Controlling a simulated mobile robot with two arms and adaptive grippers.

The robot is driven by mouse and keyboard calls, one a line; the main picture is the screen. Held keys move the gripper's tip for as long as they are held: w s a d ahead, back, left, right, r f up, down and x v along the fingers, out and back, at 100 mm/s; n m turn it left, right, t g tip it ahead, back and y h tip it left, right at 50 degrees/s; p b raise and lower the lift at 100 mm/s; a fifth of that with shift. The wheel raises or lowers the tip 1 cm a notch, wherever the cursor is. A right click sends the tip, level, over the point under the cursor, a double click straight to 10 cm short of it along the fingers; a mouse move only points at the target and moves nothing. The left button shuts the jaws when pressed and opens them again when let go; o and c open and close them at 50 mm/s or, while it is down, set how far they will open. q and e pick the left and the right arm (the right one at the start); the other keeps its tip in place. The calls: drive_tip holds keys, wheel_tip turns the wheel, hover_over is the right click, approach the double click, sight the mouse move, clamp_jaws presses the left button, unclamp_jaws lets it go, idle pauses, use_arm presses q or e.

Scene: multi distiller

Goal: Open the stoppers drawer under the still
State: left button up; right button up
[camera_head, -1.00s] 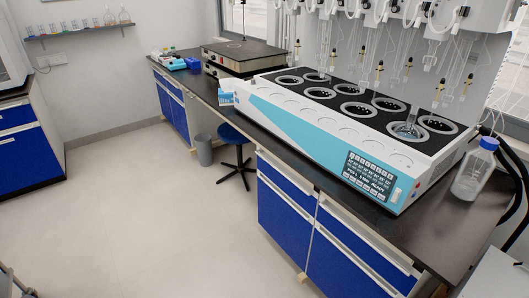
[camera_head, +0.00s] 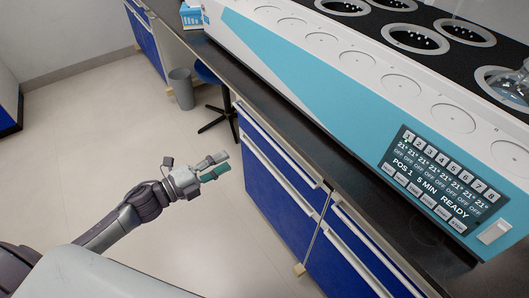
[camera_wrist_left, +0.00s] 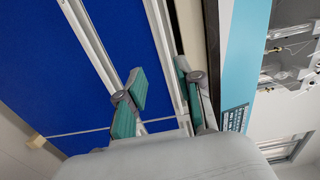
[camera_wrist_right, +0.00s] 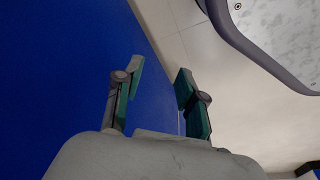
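The still (camera_head: 290,62), white and light blue with a dark display, stands on the dark bench. Under it is a cabinet with a blue upper drawer (camera_head: 277,143) and white handle strips; a second blue drawer (camera_head: 358,238) is to its right. Both appear closed. No stoppers label is readable. My left gripper (camera_head: 222,164) is open and empty, left of the first cabinet's front. In the left wrist view, its spread fingers (camera_wrist_left: 160,80) face the blue fronts and a white strip (camera_wrist_left: 160,40). My right gripper (camera_wrist_right: 156,82) is open and empty near a blue panel.
The dark bench edge (camera_head: 300,132) overhangs the drawers. A grey bin (camera_head: 182,88) and a blue stool (camera_head: 207,73) stand beyond the cabinet at the bench's open section. The pale floor (camera_head: 130,120) before the cabinets is clear.

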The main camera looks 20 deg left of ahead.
use_arm(q)
drive_tip(key=x, duration=1.4)
drive_tip(key=shift+s+d+r, duration=0.2)
drive_tip(key=shift+r, duration=0.25)
clamp_jaws()
